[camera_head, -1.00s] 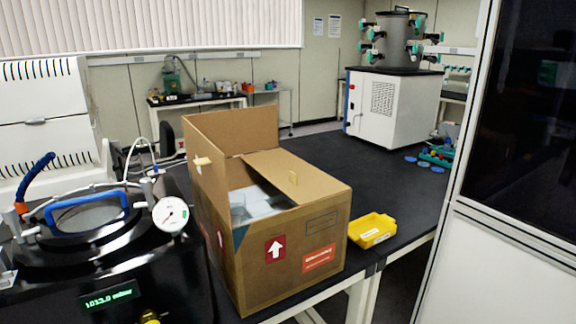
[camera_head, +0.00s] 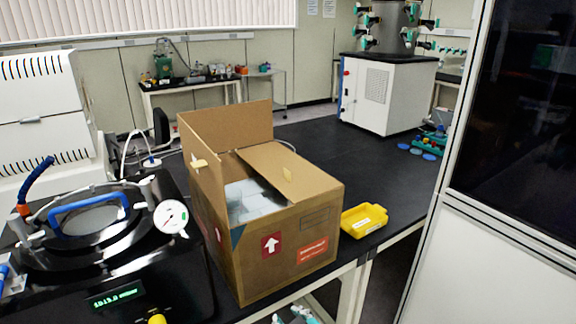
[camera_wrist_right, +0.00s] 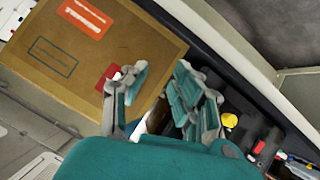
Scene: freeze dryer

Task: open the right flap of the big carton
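The big carton (camera_head: 262,252) stands on the black bench in the head view. The left flap (camera_head: 200,180) and back flap (camera_head: 230,127) stand up. Pale contents show inside. My right gripper (camera_head: 294,316) just enters at the bottom edge, below the carton's front. In the right wrist view it (camera_wrist_right: 162,82) is open and empty, with the carton's labelled side (camera_wrist_right: 120,40) beyond its fingers. My left gripper is not in view.
A yellow tray (camera_head: 363,219) sits close to the carton's right. A black apparatus with a gauge (camera_head: 171,216) stands close on its left. A tall white-framed cabinet (camera_head: 490,250) bounds the right side. The bench behind the carton (camera_head: 345,150) is mostly clear.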

